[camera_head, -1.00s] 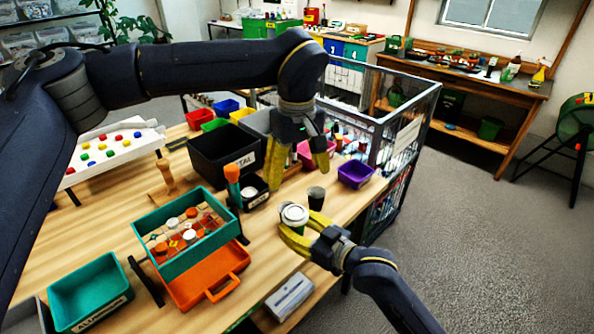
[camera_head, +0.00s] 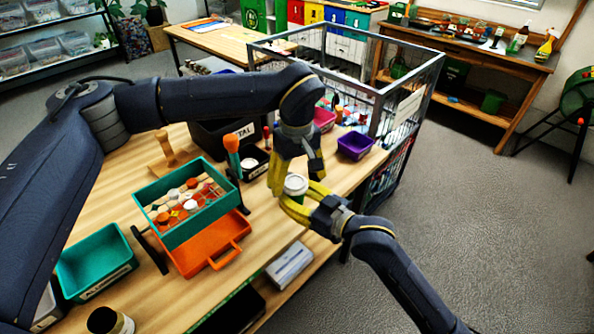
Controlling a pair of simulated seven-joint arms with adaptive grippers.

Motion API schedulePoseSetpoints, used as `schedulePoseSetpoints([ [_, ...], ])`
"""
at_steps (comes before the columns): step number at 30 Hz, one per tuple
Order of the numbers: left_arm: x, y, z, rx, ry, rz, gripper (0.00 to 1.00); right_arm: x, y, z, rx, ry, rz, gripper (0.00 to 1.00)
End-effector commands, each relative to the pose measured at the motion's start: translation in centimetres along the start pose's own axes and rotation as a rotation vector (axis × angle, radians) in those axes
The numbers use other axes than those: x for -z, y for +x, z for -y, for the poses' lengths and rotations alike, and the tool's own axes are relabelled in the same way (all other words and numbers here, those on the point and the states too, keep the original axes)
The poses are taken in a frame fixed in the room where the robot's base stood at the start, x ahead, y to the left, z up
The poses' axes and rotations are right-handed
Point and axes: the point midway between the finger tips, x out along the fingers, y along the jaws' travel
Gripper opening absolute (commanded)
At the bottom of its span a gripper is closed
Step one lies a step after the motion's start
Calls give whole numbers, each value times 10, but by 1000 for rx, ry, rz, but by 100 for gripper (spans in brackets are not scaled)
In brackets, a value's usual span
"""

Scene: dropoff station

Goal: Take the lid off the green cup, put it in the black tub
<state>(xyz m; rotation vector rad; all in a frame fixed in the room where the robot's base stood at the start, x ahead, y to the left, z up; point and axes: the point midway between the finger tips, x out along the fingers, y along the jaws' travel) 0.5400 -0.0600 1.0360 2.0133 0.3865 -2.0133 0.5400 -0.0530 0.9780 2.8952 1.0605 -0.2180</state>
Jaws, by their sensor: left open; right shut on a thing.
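The green cup (camera_head: 297,198) stands upright near the table's right edge, with a white lid (camera_head: 295,184) on top. My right gripper (camera_head: 292,203) is shut around the cup from the front right. My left gripper (camera_head: 297,177) is open and points down, its yellow fingers just behind and to either side of the lid; I cannot tell whether they touch it. A large black tub (camera_head: 209,139) labelled METAL stands at the back, partly hidden by my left arm. A smaller black container (camera_head: 262,157) with a white label is in front of it.
A teal crate of round pieces (camera_head: 151,192) sits over an orange tray (camera_head: 225,264). An orange-topped teal bottle (camera_head: 232,158) stands beside it. A purple bin (camera_head: 355,145) and a wire cage (camera_head: 420,90) are at the right. A teal bin (camera_head: 90,250) is front left.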

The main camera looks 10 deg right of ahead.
Motion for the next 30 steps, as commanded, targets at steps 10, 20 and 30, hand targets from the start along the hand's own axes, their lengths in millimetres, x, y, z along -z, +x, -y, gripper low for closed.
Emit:
schedulePoseSetpoints([
  [10,0,3,0,0,-1,1,86,0,0,0,0,0,0,18],
  [20,0,3,0,0,0,1,54,0,0,0,0,0,0,18],
  [30,0,3,-1,-2,1,0,15,0,0,1,2,1,-1,18],
])
